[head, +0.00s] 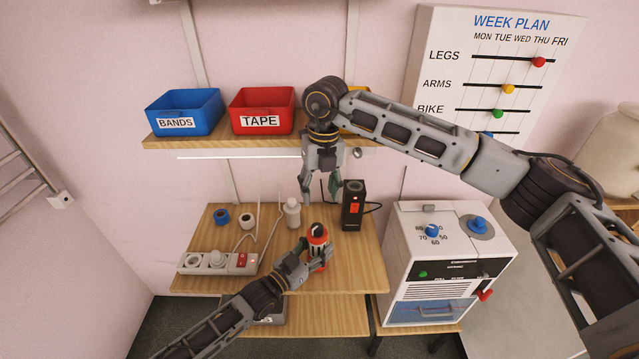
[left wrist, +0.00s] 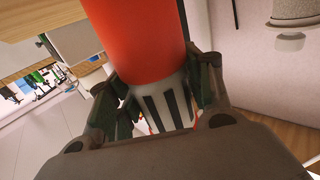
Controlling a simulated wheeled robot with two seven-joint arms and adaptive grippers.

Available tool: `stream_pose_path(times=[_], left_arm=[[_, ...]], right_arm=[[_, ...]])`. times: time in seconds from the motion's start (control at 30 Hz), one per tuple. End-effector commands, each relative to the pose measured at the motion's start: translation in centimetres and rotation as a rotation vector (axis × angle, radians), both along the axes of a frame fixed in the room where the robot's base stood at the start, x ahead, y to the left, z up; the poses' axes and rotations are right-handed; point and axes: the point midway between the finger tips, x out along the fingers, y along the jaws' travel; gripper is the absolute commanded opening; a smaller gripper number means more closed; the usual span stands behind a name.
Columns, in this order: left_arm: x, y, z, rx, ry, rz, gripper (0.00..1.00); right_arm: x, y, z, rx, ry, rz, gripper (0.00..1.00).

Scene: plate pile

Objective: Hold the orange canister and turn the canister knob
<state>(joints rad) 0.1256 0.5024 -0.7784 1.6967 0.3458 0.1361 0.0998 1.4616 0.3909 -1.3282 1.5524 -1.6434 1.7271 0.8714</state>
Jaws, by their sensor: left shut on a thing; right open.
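The orange canister (head: 317,240) stands upright near the front of the wooden table, with its dark knob (head: 317,229) on top. My left gripper (head: 318,259) is shut around the canister's lower body. In the left wrist view the orange body (left wrist: 140,38) fills the top middle, above a pale band with dark stripes (left wrist: 165,106), and the left gripper's fingers (left wrist: 160,92) lie on both sides. My right gripper (head: 320,190) is open and empty, pointing down above and behind the canister, apart from it.
A black box with a red label (head: 353,208) stands right of the canister. A white bottle (head: 292,212), tape rolls (head: 246,220) and a power strip (head: 217,262) are to its left. The shelf (head: 220,140) with bins is above; a white machine (head: 440,260) is at right.

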Motion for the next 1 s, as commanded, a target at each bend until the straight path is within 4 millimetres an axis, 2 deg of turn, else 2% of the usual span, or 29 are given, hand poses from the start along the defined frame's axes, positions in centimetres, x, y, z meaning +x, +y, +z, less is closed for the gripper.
stream_pose_path(times=[0.03, 0.23, 0.67, 1.0], left_arm=[[0.0, 0.0, 0.0, -0.001, -0.001, 0.000, 0.52], [0.0, 0.0, 0.0, 0.000, 0.000, 0.000, 0.76], [-0.1, 0.1, 0.0, 0.001, 0.001, 0.000, 0.76], [-1.8, 1.7, -0.1, 0.001, 0.001, 0.001, 0.76]], right_arm=[[0.0, 0.0, 0.0, 0.000, 0.000, 0.000, 0.52], [0.0, 0.0, 0.0, 0.000, 0.000, 0.000, 0.52], [0.0, 0.0, 0.0, 0.000, 0.000, 0.000, 0.52], [0.0, 0.0, 0.0, 0.000, 0.000, 0.000, 0.52]])
